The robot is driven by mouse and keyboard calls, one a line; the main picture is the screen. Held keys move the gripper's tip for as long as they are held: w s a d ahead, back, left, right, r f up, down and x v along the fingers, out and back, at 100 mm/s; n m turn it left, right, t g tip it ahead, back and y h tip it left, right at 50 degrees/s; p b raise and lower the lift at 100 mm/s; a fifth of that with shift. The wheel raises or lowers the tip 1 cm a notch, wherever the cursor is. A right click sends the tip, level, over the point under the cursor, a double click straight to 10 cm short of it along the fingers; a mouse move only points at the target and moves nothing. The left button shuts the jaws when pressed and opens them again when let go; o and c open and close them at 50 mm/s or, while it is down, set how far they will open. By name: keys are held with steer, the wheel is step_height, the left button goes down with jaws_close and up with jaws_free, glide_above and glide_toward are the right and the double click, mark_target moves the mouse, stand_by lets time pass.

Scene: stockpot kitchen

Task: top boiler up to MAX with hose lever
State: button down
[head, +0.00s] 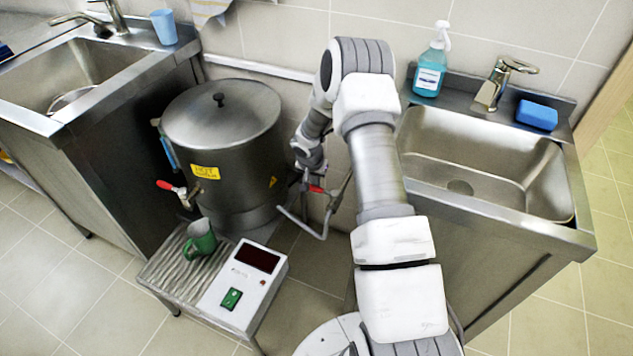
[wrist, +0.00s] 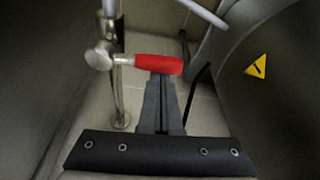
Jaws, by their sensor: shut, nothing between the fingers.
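The boiler (head: 235,155) is a large steel pot with its lid on, left of my arm; its side shows in the wrist view (wrist: 265,105). A blue strip (head: 168,153), perhaps the level gauge, is on its left side; no level or MAX mark is readable. The red hose lever (head: 316,189) sits on a pipe right of the boiler. In the wrist view the red lever (wrist: 155,64) lies crosswise at the tips of my gripper (wrist: 159,76). My gripper (head: 311,172) is shut and empty; I cannot tell whether it touches the lever.
A red-handled tap (head: 172,187) is on the boiler front. Sinks stand at left (head: 80,75) and right (head: 470,185). A bent grey pipe (head: 300,226) hangs below the lever.

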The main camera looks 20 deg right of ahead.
steer(key=shift+s+a+f+n+y+b, duration=0.1)
steer(key=shift+s+a+n+y+b, duration=0.4)
steer(key=shift+n, duration=0.7)
steer(key=shift+s+a+f, duration=0.1)
steer(key=shift+s+a, duration=0.1)
steer(key=shift+a, duration=0.05)
steer(key=shift+s+a+b, duration=0.1)
steer(key=shift+s+b, duration=0.1)
steer(key=shift+b, duration=0.2)
steer(key=shift+r, duration=0.3)
steer(key=p+v, duration=0.4)
steer(key=v, duration=1.3)
steer(key=shift+s+a+p, duration=0.3)
steer(key=shift+s+p, duration=0.05)
steer(key=shift+p, duration=0.05)
steer(key=c, duration=1.5)
jaws_free()
steer(key=shift+c, duration=0.2)
